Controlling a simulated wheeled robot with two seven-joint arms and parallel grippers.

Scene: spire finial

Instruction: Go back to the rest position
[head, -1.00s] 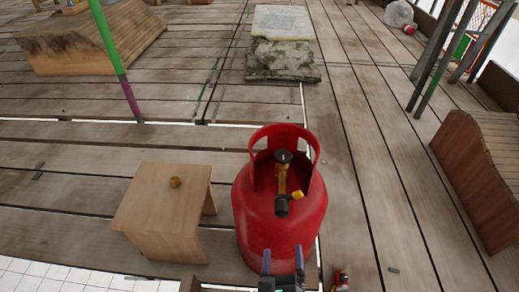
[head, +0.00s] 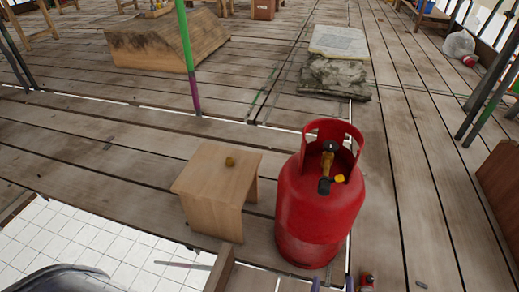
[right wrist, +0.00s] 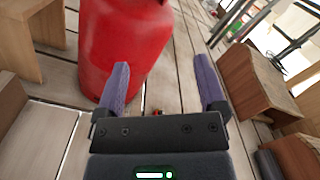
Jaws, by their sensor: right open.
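My right gripper (head: 333,286) shows only as purple fingertips at the bottom edge of the head view, in front of the red gas cylinder (head: 318,205). In the right wrist view its two purple fingers (right wrist: 162,80) are apart with nothing between them. The cylinder (right wrist: 118,45) stands upright beyond the left finger in that view. It has a brass and black valve (head: 327,168) with a yellow part on top. A small brass piece (head: 229,161) sits on the wooden stool (head: 212,180), left of the cylinder. My left gripper is out of view.
Stacked slabs (head: 336,72) lie behind the cylinder. A green and purple pole (head: 187,60) stands left of them. A small red item (head: 367,281) is on the floor near the gripper. White tiles (head: 110,250) show below the plank edge. Planks at right are mostly clear.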

